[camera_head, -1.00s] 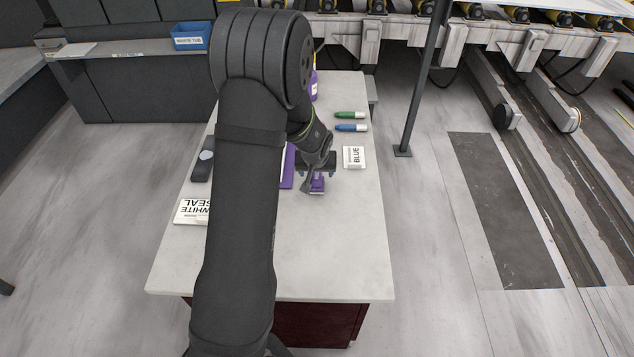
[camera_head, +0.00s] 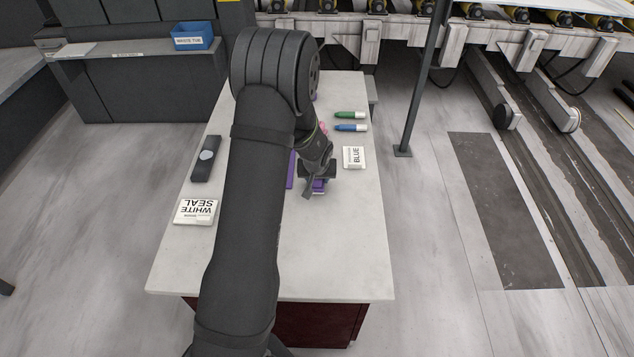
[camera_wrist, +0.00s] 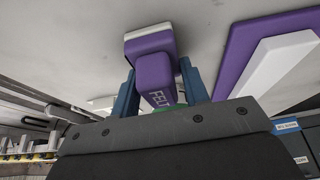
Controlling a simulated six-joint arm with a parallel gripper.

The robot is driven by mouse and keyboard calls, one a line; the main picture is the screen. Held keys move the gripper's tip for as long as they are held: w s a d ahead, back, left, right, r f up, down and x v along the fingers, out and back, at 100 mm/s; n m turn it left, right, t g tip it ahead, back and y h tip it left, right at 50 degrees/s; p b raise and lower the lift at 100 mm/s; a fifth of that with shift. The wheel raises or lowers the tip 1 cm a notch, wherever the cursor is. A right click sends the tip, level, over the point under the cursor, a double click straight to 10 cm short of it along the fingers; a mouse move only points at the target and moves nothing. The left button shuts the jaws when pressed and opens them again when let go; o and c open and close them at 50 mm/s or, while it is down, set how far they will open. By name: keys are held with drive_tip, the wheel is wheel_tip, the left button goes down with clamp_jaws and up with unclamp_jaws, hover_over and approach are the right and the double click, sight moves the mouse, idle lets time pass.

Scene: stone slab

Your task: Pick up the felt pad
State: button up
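The felt pad (camera_wrist: 154,75) is a purple block with a white base and the letters FELT on it, in the wrist view. It stands on the pale slab between the two blue fingers of my gripper (camera_wrist: 158,82). The fingers are on both sides of its purple part, with what look like narrow gaps, so my gripper appears open around it. In the head view my gripper (camera_head: 318,183) is low over the pad (camera_head: 319,186), hiding most of it.
A purple-and-white flat item (camera_wrist: 265,55) lies beside the pad. A WHITE SEAL box (camera_head: 194,212) and a dark tool (camera_head: 206,160) lie left. The slab's near part (camera_head: 330,255) is clear.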

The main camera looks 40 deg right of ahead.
drive_tip(key=shift+r, duration=0.1)
drive_tip(key=shift+c, duration=0.2)
wheel_tip(320, 180, up, 4)
drive_tip(key=shift+f, duration=0.1)
drive_tip(key=s+d+r, duration=0.1)
drive_tip(key=s+r, duration=0.6)
drive_tip(key=s, duration=0.4)
drive_tip(key=shift+s, duration=0.3)
